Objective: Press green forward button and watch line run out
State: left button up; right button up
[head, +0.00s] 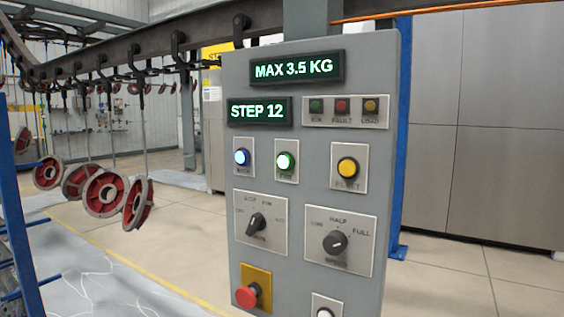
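The green button (286,162) sits on the upper middle of the grey control panel (310,205) and looks lit. A blue-ringed lit button (242,157) is just left of it. A display reading STEP 12 (259,112) is above them, and a display reading MAX 3.5 KG (297,68) is at the top. The overhead line (140,45) carries hooks, with several red and grey round parts (104,193) hanging at the left. Neither of my grippers is in view.
The panel also has a yellow button (347,167), two black rotary knobs (337,242), a red mushroom button (247,296) and a white button (323,312). Blue posts (15,210) stand at the left edge. Open floor (450,270) lies right of the panel.

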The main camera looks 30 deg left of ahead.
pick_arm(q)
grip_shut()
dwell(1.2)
